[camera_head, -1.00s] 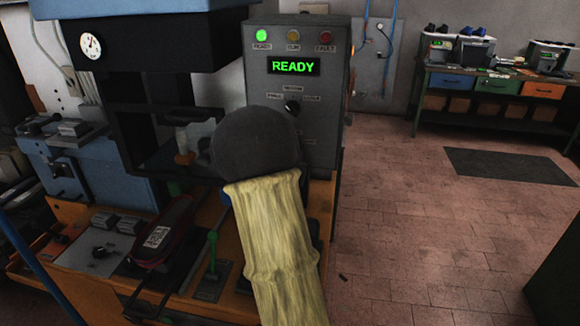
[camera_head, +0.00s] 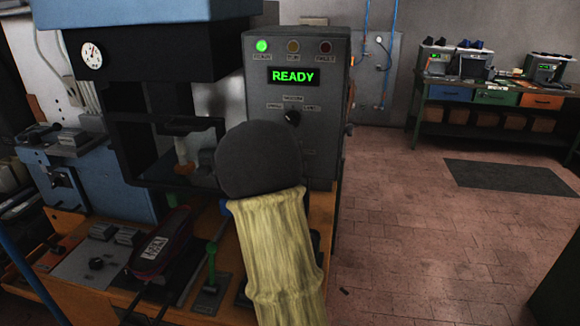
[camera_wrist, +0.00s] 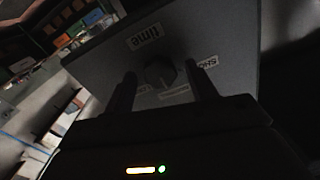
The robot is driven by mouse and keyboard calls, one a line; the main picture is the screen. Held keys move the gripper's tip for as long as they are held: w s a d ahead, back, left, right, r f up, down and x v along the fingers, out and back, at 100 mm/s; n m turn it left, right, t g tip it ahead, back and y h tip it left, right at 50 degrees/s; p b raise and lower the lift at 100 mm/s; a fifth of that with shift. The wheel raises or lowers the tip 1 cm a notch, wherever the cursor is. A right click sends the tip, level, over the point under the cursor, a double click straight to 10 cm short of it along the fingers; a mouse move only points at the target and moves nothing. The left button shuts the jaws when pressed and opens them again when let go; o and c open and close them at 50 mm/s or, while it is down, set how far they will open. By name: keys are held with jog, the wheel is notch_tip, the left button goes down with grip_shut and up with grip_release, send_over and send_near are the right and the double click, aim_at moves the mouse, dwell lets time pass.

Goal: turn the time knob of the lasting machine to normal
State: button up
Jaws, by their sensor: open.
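In the wrist view, the round dark time knob (camera_wrist: 160,75) sits on a grey panel, with a "time" label (camera_wrist: 146,37) that appears upside down. My gripper (camera_wrist: 161,73) is open, with one finger on each side of the knob. I cannot tell whether the fingers touch it. A label that seems to read "short" (camera_wrist: 208,62) is beside the right finger, and another small label is below the knob. The knob's pointer is too dark to read. In the head view, the lasting machine's control box (camera_head: 300,75) shows, but my arm hides my gripper and probably this knob.
An upper black knob (camera_head: 292,117) is visible on the control box, below the lit "READY" display (camera_head: 293,76). A green-handled lever (camera_head: 211,262) and a dark shoe (camera_head: 163,245) are on the machine's bench. Open floor (camera_head: 400,230) lies to the right.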

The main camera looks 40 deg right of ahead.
jog(key=b+v, duration=0.5)
jog(key=v, duration=1.2)
jog(key=shift+s, duration=0.25)
jog(key=shift+a, duration=0.1)
jog(key=w+a+f+n+g+y+p, duration=0.1)
jog(key=a+f+n+y+p, duration=0.1)
jog(key=a+f+n+y, duration=0.35)
jog(key=w+a+f+n+y+p, duration=0.25)
jog(key=a+y, duration=0.35)
jog(key=a, duration=0.3)
jog(key=s+a+f+n+g+y+p, duration=0.1)
jog(key=s+a+f+n+g, duration=0.1)
jog(key=s+g, duration=0.2)
jog(key=s+a+f+n+g+y+p, duration=0.1)
jog(key=s+a+f+n+g, duration=0.1)
jog(key=s, duration=0.6)
jog(key=shift+a+f+g, duration=0.5)
jog(key=shift+a+g, duration=0.2)
jog(key=shift+g, duration=0.3)
